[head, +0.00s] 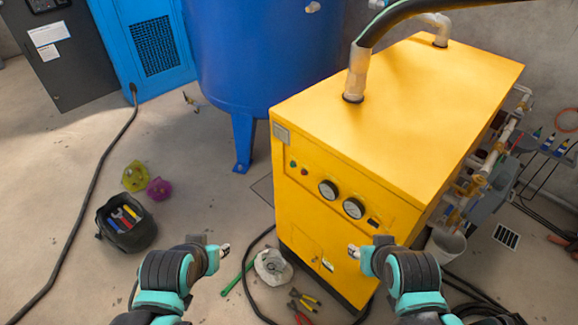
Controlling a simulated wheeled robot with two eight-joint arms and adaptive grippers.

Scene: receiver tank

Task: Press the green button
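The green button (292,163) is a small dot on the upper left of the yellow machine's (410,110) front panel, just left of a red button (304,171). Nothing covers it. My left gripper (224,249) is below and left of the button in the picture, apart from the machine. My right gripper (353,251) shows in front of the machine's lower right front, below the gauges. I cannot tell whether it touches the machine. Both grippers are too small to tell whether they are open or shut.
A blue tank (260,60) stands behind the machine. A black tool bag (126,222), a white sack (272,266), a green tool (238,277) and pliers (302,308) lie on the floor. A black hose (85,210) crosses the left floor. Pipes (487,165) line the machine's right side.

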